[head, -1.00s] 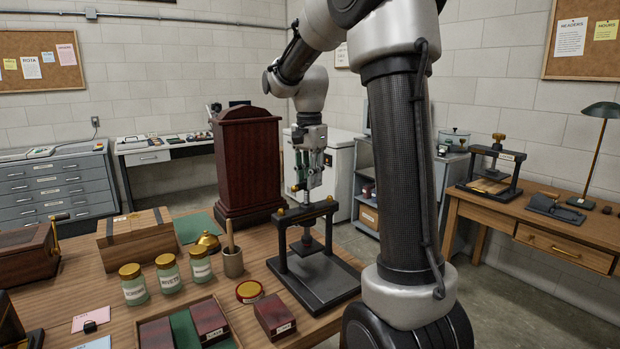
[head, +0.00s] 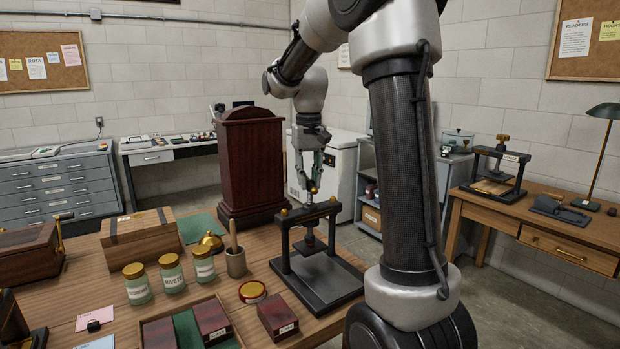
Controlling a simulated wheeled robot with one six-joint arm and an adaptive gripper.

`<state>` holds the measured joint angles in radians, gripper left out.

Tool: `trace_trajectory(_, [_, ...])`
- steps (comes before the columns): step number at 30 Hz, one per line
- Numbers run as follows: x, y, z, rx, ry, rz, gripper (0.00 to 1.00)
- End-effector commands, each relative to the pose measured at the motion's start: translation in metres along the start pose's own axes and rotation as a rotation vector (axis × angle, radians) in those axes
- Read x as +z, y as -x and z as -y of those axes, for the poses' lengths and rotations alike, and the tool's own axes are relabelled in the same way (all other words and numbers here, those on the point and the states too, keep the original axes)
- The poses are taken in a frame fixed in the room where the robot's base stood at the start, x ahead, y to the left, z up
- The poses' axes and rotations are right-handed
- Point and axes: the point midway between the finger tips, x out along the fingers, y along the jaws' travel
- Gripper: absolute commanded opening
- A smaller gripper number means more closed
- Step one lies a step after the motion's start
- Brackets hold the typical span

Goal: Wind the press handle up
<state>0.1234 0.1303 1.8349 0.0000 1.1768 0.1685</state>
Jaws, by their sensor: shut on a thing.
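A black press (head: 318,287) stands on the near wooden table, with an upright frame over a flat base. Its small dark platen (head: 308,243) hangs below the crossbeam, above the base. My gripper (head: 312,190) points down above the crossbeam and is shut on the press handle (head: 313,189), of which a little brass shows between the fingers. The fingers hide most of the handle and the top of the screw.
A dark wooden cabinet (head: 250,165) stands close left of the press. Another press (head: 497,168) stands on the right desk.

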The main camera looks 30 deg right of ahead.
Motion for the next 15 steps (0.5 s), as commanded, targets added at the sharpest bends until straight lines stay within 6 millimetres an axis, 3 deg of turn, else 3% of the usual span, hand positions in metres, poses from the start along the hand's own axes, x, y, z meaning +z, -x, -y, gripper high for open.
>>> trace_trajectory(15, [0.0005, 0.0011, 0.0053, 0.001, 0.489, -0.004, 0.0])
